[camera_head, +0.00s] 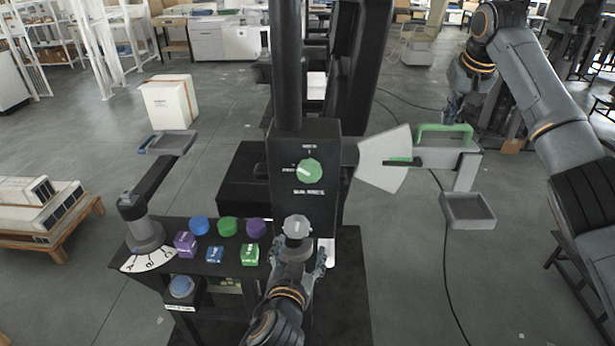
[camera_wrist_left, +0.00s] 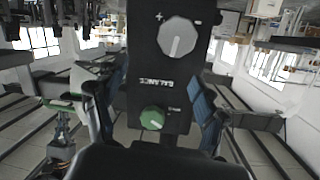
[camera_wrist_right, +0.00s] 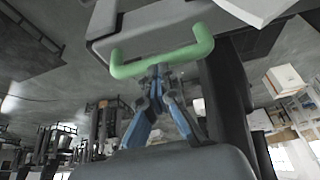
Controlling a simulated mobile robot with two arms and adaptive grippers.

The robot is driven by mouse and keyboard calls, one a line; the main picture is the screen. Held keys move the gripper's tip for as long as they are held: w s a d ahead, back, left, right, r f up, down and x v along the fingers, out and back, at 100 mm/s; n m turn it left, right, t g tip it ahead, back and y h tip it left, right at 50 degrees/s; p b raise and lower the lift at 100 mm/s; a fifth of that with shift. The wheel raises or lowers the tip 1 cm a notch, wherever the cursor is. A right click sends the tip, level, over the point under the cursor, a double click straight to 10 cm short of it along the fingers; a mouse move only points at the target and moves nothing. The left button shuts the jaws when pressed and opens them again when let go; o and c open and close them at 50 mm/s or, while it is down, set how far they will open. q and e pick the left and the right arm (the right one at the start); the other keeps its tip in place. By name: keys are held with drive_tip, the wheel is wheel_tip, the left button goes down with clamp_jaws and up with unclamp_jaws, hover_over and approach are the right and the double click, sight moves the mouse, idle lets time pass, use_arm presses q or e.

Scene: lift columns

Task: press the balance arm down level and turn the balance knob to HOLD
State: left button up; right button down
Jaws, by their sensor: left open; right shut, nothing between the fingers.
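The balance arm (camera_head: 440,157) reaches right from the black column, with a green handle (camera_head: 445,128) on its outer end. The green balance knob (camera_head: 310,171) is on the column panel, above a grey knob (camera_head: 296,226). My left gripper (camera_head: 297,262) is open below the grey knob; in the left wrist view its fingers flank the panel near the green knob (camera_wrist_left: 154,118).
A black bench (camera_head: 210,265) holds purple, blue and green blocks and round weights. A grey tray (camera_head: 467,210) hangs below the arm's end. A dial arm (camera_head: 145,230) with a tray stands left. A white box (camera_head: 170,103) and a pallet (camera_head: 50,235) are on the floor.

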sight(308, 175)
use_arm(q)
wheel_tip(308, 175, up, 12)
drive_tip(key=s+n+t, duration=0.1)
drive_tip(key=s+t, duration=0.2)
drive_tip(key=w, duration=0.8)
drive_tip(key=w+d, duration=0.1)
drive_tip(key=w, duration=0.3)
drive_tip(key=shift+w+r, duration=0.1)
drive_tip(key=shift+r, duration=0.05)
drive_tip(key=c, duration=1.1)
